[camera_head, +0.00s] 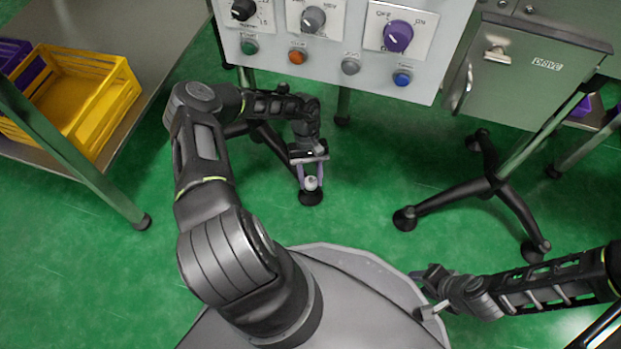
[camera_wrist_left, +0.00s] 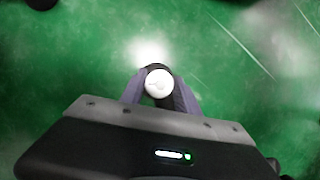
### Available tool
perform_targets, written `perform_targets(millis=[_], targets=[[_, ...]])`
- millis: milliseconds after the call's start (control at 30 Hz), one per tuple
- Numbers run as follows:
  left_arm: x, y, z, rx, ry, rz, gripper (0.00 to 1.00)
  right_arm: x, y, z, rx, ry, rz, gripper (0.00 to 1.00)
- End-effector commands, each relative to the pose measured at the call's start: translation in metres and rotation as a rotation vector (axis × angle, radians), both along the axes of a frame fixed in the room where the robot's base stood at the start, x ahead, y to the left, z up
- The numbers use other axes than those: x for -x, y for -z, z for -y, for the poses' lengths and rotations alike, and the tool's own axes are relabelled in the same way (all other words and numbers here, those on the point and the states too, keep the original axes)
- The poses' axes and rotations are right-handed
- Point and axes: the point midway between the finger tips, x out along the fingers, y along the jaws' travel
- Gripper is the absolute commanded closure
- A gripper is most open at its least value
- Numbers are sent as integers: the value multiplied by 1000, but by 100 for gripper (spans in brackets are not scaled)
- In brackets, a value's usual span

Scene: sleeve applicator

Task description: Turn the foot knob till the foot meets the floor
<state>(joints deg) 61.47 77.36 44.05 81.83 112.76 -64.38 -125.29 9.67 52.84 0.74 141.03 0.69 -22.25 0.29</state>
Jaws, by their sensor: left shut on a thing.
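The foot knob (camera_head: 311,183) is a small pale cap above a round black foot (camera_head: 312,198) at the lower end of a machine leg. My left gripper (camera_head: 310,181) reaches down to it, with its purple fingers on either side. In the left wrist view the white top of the knob (camera_wrist_left: 158,83) sits between the fingers (camera_wrist_left: 158,90), which are shut on it. Whether the foot touches the floor cannot be told from above. My right gripper (camera_head: 424,293) is at the lower right, away from the knob; its finger opening is unclear.
A control panel (camera_head: 345,45) with knobs and coloured buttons stands above the leg. A grey drive cabinet (camera_head: 540,70) and a black-footed stand (camera_head: 492,187) are at right. A yellow crate (camera_head: 85,100) sits on a shelf at left. Green floor (camera_head: 370,150) lies open between.

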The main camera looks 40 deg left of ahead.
Motion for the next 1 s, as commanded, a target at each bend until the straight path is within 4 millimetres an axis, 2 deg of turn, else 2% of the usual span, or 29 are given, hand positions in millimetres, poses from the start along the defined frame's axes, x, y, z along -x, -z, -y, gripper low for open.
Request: perform_targets(millis=[300,833,867,1000], targets=[[-1,1,-1,-4,156,2,100,0,1,0,0,0,0,64],[-1,0,-1,-4,185,2,100,0,1,0,0,0,0,64],[-1,0,-1,-4,185,2,60,0,1,0,0,0,0,64],[-1,0,-1,-3,183,2,49,0,1,0,0,0,0,64]])
